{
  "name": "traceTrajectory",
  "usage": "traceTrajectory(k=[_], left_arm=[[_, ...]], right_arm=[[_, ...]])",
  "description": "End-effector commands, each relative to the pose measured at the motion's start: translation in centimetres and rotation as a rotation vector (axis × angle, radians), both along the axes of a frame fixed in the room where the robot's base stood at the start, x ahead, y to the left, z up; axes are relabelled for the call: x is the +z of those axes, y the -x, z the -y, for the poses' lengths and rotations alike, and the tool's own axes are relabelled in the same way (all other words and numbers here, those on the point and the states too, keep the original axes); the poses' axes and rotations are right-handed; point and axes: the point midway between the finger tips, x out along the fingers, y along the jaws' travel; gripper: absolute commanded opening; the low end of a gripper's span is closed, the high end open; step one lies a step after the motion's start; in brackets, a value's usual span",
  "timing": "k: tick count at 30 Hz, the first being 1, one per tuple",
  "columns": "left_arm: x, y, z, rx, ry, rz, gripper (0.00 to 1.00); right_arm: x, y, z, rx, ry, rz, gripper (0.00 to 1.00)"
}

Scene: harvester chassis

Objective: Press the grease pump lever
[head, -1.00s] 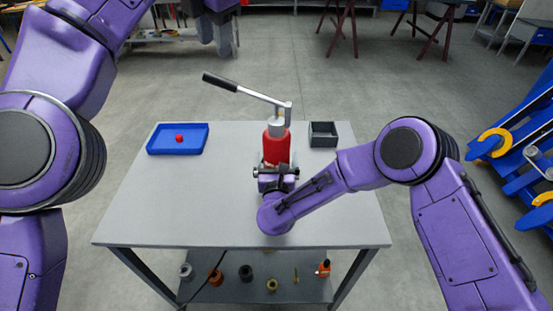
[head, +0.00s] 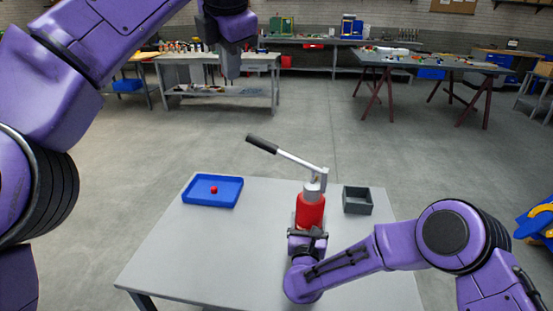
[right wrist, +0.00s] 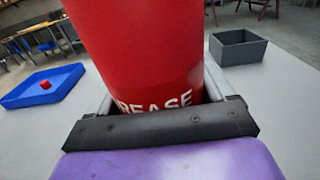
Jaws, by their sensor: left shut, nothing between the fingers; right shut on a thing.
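The grease pump (head: 311,208) is a red cylinder with a grey metal head, standing upright on the grey table. Its lever (head: 287,156) slopes up to the left from the head and ends in a black grip (head: 262,144). My right gripper (head: 307,228) is shut on the red pump body low down, from the near side. In the right wrist view the red body (right wrist: 140,50) with white lettering fills the space between the fingers. My left gripper (head: 231,66) is shut and empty, raised high at upper left, apart from the lever.
A blue tray (head: 227,203) with a small red object (head: 214,190) lies on the table's left. A dark grey open box (head: 357,209) stands right of the pump. The table (head: 190,250) is clear at front left. Workbenches stand far behind.

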Motion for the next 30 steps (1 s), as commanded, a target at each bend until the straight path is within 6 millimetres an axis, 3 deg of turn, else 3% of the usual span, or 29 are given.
traceTrajectory(k=[3,8,13,18,23,30], left_arm=[[1.7,1.4,-1.6,-0.215,-0.210,0.070,0.00],[1.7,3.1,-2.2,-0.666,-0.618,0.122,0.00],[-2.2,4.9,-0.1,-1.286,-1.150,0.107,0.00],[-7.4,6.1,4.1,-1.831,-1.608,0.071,0.00],[-7.2,5.9,5.3,-1.982,-1.800,0.079,0.00],[-7.1,5.8,5.3,-2.003,-1.825,0.068,0.00]], right_arm=[[0.0,0.0,0.0,0.001,-0.001,0.000,0.00],[0.0,0.0,-0.1,0.001,0.000,0.000,0.00],[0.0,0.0,0.0,0.000,-0.001,0.001,0.00],[0.1,0.0,0.0,0.001,-0.001,0.001,0.00],[0.1,0.0,0.0,0.000,-0.001,0.001,0.00],[0.1,0.0,0.0,0.000,-0.001,0.002,0.00]])
